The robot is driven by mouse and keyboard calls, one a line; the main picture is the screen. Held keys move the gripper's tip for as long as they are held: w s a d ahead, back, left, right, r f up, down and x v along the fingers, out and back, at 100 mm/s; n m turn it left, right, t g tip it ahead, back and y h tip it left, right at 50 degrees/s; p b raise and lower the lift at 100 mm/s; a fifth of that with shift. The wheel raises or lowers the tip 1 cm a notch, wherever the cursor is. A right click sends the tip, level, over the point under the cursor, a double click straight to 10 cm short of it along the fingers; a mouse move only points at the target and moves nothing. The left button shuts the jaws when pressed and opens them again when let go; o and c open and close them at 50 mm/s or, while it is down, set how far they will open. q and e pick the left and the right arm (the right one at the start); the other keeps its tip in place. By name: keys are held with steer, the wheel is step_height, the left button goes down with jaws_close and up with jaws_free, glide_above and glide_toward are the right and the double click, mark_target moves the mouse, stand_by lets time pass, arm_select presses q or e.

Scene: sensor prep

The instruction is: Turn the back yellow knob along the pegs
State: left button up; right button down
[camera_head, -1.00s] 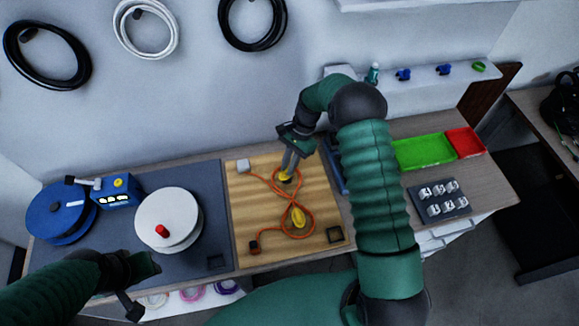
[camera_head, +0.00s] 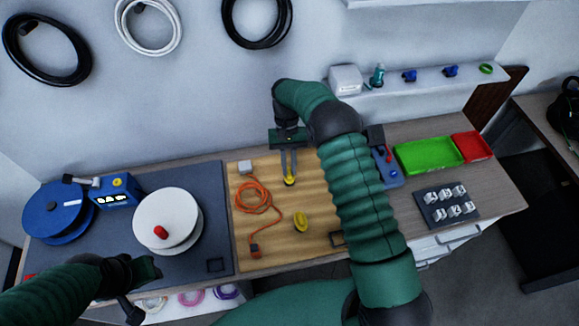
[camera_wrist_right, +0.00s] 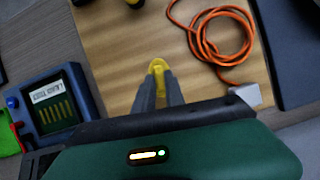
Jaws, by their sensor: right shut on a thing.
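The back yellow knob (camera_head: 290,182) stands on the wooden board (camera_head: 320,205). My right gripper (camera_head: 289,178) reaches down over it with its fingers shut on it. The wrist view shows the knob (camera_wrist_right: 158,68) between the fingertips. The front yellow knob (camera_head: 301,222) stands free nearer the board's front, and is cut off at the top of the wrist view (camera_wrist_right: 133,2). The orange cable (camera_head: 254,196) lies in a loose coil left of both knobs. My left gripper (camera_head: 142,290) is empty at lower left, its fingers apart.
A grey plug (camera_head: 246,167) sits at the cable's back end and a dark orange-topped block (camera_head: 255,250) at its front end. The white reel (camera_head: 166,222) stands left of the board. My right arm hides the board's right side.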

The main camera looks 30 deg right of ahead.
steer(key=shift+w+n, duration=0.1)
steer(key=shift+n, duration=0.5)
steer(key=shift+h, duration=0.3)
steer(key=c, duration=1.4)
jaws_free()
steer(key=b+v, duration=0.1)
steer(key=v, duration=0.6)
steer(key=shift+w+b, duration=0.2)
steer(key=shift+b, duration=0.1)
steer(key=shift+r, duration=0.15)
